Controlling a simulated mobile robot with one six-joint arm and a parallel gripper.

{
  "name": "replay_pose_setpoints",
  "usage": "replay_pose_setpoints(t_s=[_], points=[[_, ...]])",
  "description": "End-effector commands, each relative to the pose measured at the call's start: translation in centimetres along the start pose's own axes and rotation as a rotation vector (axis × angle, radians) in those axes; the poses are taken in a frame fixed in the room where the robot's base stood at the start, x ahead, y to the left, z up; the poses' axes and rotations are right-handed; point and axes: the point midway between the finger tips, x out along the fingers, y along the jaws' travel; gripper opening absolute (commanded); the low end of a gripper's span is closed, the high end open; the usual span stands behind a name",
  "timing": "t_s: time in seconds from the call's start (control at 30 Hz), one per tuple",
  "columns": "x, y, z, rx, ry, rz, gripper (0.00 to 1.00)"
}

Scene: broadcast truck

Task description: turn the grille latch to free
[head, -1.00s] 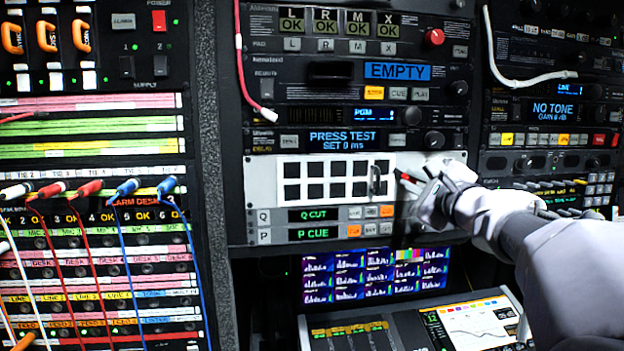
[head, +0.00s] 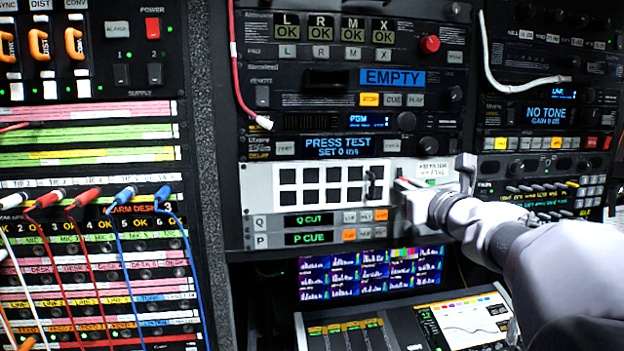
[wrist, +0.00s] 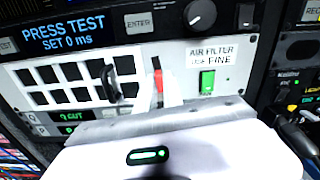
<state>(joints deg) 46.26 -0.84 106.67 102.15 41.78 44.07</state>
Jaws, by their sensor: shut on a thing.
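The white grille (head: 283,205) with rows of black square holes is set in a rack panel, and it also shows in the wrist view (wrist: 57,88). A dark upright handle (head: 375,183) stands at its right end. Right of it is the latch, with a red part (wrist: 158,84) showing between my fingers in the wrist view. My gripper (head: 402,190) is shut on the latch; its pale fingers (wrist: 157,98) hide most of it, so its exact angle is unclear. In the head view only a little red and dark shows at the fingertips.
A green piece (wrist: 207,81) sits right of the latch under an "AIR FILTER USE FINE" label (wrist: 214,52). The PRESS TEST unit (head: 338,147) is just above the grille, Q CUT and P CUE rows (head: 308,220) just below. Cables hang at left.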

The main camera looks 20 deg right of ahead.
Motion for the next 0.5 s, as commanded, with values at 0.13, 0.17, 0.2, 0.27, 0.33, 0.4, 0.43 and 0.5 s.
replay_pose_setpoints(t_s=[0.13,0.17,0.2,0.27,0.33,0.4,0.43,0.5], points=[[0.0,0.0,0.27,0.067,-0.003,0.001,0.0],[0.0,-0.01,0.26,0.079,-0.003,0.0,0.0],[0.0,-0.01,0.26,0.093,-0.003,0.0,0.0],[0.0,-0.01,0.25,0.109,-0.003,0.0,0.0],[0.0,-0.01,0.23,0.125,-0.003,0.0,0.0],[0.0,-0.01,0.22,0.135,-0.004,0.0,0.0],[0.0,-0.01,0.22,0.138,-0.004,0.0,0.0],[0.0,-0.01,0.21,0.143,-0.004,0.0,0.0]])
